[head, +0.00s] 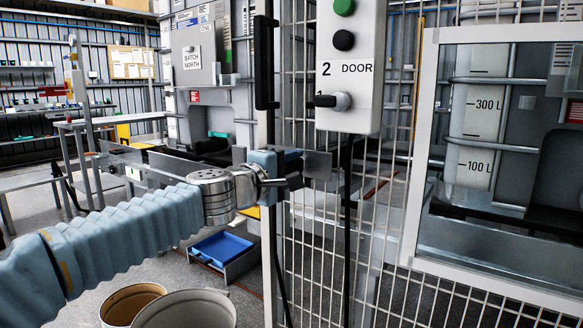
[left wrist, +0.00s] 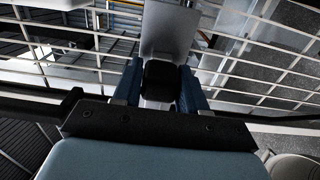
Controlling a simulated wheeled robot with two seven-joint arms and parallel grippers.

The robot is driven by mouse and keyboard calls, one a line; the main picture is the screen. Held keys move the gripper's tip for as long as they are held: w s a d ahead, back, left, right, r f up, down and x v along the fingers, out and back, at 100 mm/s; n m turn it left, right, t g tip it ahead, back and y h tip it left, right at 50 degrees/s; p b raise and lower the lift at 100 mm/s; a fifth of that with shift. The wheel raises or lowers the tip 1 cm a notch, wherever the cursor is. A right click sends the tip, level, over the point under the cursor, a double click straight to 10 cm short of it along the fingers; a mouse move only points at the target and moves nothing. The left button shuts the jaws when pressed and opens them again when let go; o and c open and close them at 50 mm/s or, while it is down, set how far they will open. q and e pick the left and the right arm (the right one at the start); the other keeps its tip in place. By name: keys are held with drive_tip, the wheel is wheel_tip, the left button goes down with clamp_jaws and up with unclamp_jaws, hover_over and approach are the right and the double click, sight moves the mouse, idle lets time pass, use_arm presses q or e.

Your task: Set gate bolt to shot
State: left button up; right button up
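The gate bolt's dark handle (left wrist: 160,82) sits between the two blue fingers of my left gripper (left wrist: 161,92) in the left wrist view, with both fingers against its sides. A flat grey metal plate (left wrist: 168,30) lies just beyond it. In the head view my left gripper (head: 290,168) is at the gate's edge post, at the same bolt, with the grey plate (head: 318,165) sticking out to its right over the mesh. The gripper hides most of the bolt, so how far it is slid cannot be told. My right gripper is in neither view.
A white control box (head: 349,70) with green and black buttons and a DOOR selector knob (head: 332,101) hangs above right of the gripper. A black vertical pull handle (head: 265,62) is above it. Wire mesh (head: 320,240) fills the gate area. A blue tray (head: 221,249) and round bins stand below.

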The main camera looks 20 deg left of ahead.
use_arm(q)
clamp_jaws()
drive_tip(key=a, duration=0.1)
drive_tip(key=w+a, duration=0.1)
drive_tip(key=a, duration=0.1)
drive_tip(key=w+a, duration=0.1)
drive_tip(key=a, duration=0.1)
drive_tip(key=shift+a, duration=0.1)
drive_tip(key=o, duration=0.8)
unclamp_jaws()
drive_tip(key=shift+a, duration=0.15)
drive_tip(key=shift+o, duration=0.2)
